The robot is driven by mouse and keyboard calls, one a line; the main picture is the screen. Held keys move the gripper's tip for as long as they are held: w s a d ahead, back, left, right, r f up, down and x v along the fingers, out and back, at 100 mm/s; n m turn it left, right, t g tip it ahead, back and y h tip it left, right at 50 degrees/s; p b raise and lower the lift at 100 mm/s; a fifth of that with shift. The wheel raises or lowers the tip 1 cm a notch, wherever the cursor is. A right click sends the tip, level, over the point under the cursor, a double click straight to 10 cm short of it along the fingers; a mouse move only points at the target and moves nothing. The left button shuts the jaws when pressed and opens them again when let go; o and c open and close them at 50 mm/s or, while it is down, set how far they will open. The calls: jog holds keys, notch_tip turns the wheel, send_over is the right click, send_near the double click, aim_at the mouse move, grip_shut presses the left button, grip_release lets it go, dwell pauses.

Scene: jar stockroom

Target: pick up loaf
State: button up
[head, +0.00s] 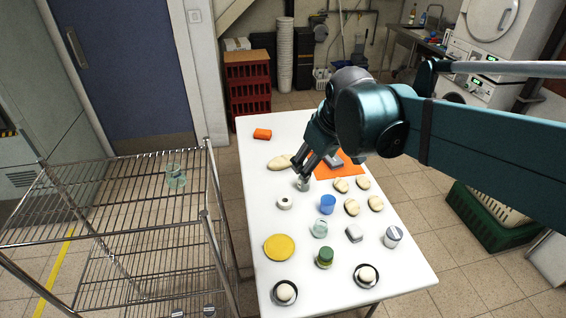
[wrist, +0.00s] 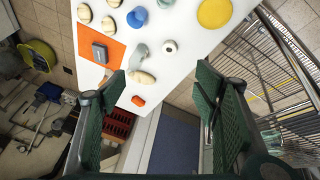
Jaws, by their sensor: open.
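The loaf, long and pale cream, lies on the white table (head: 255,215); in the head view the loaf (head: 278,162) is just left of my gripper (head: 303,166). In the wrist view the loaf (wrist: 143,77) lies beyond and between the fingertips, nearer the left one. My gripper (wrist: 160,84) is open and empty, its fingers wide apart above the table. The fingers do not appear to touch the loaf.
An orange block (head: 262,134) lies behind the loaf. A grey-green jar (wrist: 139,54) stands close beside it. An orange mat (wrist: 88,41) with a grey box, several buns, a blue cup (head: 328,204) and a yellow plate (head: 279,247) are also there. A wire rack (head: 100,190) stands left.

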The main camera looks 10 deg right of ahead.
jog(key=w+n+g, duration=0.1)
jog(key=w+n, duration=0.3)
jog(key=w, duration=0.8)
jog(key=n+g+p, duration=0.3)
jog(key=n+g, duration=0.1)
jog(key=n, duration=0.7)
send_over(283, 156)
jog(key=f, duration=2.5)
jog(key=shift+s+f, duration=0.2)
jog(key=shift+f, duration=0.05)
jog(key=shift+w+f, duration=0.2)
jog(key=shift+f, duration=0.3)
jog(key=shift+f+b, duration=0.1)
jog(key=shift+b, duration=0.2)
jog(key=shift+f, duration=1.2)
jog(key=shift+f, duration=0.1)
jog(key=shift+s+f+b, duration=0.1)
jog(key=shift+f+b, duration=0.85)
jog(key=shift+f, duration=1.55)
